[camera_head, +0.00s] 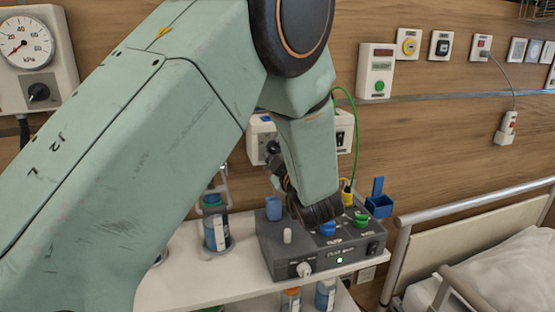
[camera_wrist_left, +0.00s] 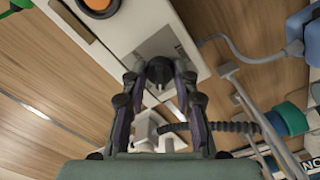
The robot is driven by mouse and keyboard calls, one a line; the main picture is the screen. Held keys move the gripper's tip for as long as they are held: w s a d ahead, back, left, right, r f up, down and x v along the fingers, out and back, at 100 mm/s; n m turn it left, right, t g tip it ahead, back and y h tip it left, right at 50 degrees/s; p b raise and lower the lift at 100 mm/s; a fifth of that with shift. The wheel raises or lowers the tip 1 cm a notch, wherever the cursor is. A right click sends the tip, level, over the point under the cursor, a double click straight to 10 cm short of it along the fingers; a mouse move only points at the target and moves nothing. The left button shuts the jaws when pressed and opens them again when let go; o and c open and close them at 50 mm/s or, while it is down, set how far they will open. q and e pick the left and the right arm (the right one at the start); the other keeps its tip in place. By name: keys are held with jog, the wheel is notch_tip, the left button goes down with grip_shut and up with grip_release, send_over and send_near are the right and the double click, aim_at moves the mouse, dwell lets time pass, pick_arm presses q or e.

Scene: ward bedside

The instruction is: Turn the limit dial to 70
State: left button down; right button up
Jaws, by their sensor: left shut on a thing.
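My left gripper (camera_wrist_left: 158,88) is shut on a small black knob (camera_wrist_left: 158,69), with one finger on each side of it. The knob sits on a grey plate of a white wall unit (camera_wrist_left: 125,22). A pale mark shows on the knob, but no scale numbers can be read. In the head view my left gripper (camera_head: 279,172) is dark and mostly hidden behind my forearm, in front of a white wall unit (camera_head: 256,127). The unit is partly covered by my arm. My right gripper is not in view.
A pressure gauge (camera_head: 25,43) with its own black knob (camera_head: 38,92) hangs at the far left. Below my wrist, a grey control box (camera_head: 283,252) stands on a white shelf (camera_head: 205,282) beside bottles. A bed rail (camera_head: 470,207) is at the right.

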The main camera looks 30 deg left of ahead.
pick_arm(q)
jog(key=shift+r+n+b, duration=0.25)
jog(key=shift+n+b, duration=0.45)
jog(key=shift+n, duration=0.5)
jog(key=shift+w, duration=0.1)
jog(key=c, duration=1.4)
grip_release()
jog(key=o, duration=0.3)
jog(key=shift+f, duration=0.1)
jog(key=shift+o, duration=0.4)
